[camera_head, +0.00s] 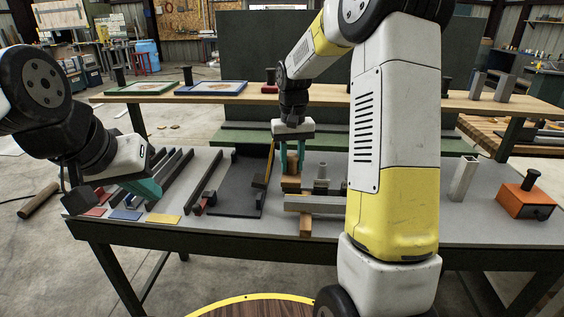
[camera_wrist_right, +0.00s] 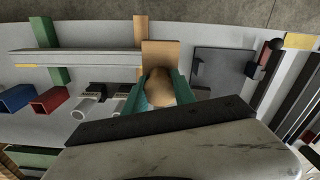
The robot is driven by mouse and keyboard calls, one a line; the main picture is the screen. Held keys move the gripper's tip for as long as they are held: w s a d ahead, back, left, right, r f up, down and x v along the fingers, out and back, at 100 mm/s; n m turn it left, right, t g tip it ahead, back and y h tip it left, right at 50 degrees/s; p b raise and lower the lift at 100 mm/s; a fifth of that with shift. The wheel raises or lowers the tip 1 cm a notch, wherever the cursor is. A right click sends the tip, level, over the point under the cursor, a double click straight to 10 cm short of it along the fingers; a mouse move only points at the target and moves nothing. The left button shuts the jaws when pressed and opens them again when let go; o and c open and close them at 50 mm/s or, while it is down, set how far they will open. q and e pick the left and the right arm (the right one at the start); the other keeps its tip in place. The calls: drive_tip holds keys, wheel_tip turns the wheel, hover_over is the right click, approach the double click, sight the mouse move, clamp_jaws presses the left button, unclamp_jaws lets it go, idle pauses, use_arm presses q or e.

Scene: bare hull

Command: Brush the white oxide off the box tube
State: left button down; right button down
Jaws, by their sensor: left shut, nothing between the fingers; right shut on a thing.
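The grey box tube (camera_head: 313,203) lies crosswise on the bench, raised on a wooden block (camera_head: 305,224); in the right wrist view the tube (camera_wrist_right: 80,61) also rests across a green block. My right gripper (camera_head: 292,160) is shut on a wooden brush (camera_head: 291,184), which is at the tube's left end in the head view. In the right wrist view the brush (camera_wrist_right: 160,50) overlaps that end; contact cannot be told. The bristles are hidden. White oxide cannot be made out on the tube. My left gripper (camera_head: 150,190) is shut and empty above the bench's left part.
Red, blue and yellow plates (camera_head: 162,218) and dark bars (camera_head: 171,180) lie at left. A dark board (camera_head: 236,180) lies left of the tube. Behind the tube stand pipe pieces (camera_head: 321,175). An upright square tube (camera_head: 463,178) and an orange box (camera_head: 524,203) stand at right.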

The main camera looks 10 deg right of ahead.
drive_tip(key=shift+r, duration=0.1)
drive_tip(key=shift+r, duration=1.4)
